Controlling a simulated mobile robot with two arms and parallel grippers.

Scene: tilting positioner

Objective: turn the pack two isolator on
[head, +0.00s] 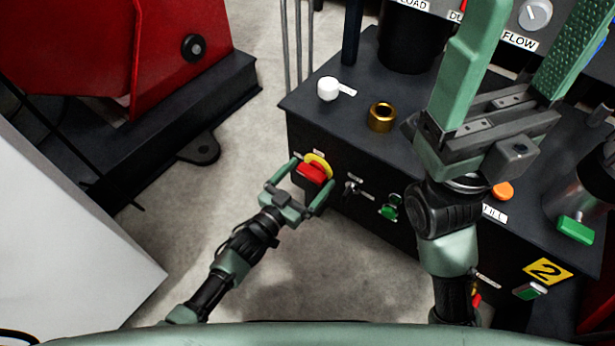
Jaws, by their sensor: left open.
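A red isolator handle (311,175) on a yellow round plate (319,162) sits at the left end of a dark cabinet's front face. My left gripper (308,182) is open, with one finger on each side of the red handle. I cannot tell whether the fingers touch it. A yellow label with a 2 (548,271) is on the same cabinet, farther right. A small red and yellow part (475,296) is mostly hidden behind my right arm. My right gripper (530,45) is raised close to the camera, its fingers wide apart and nothing visible between them.
The cabinet top (340,110) carries a white knob (327,88) and a brass ring (381,117). A toggle (353,188) and a green switch (389,212) lie right of the isolator. A red machine (190,50) stands at left. Grey floor (230,150) lies between.

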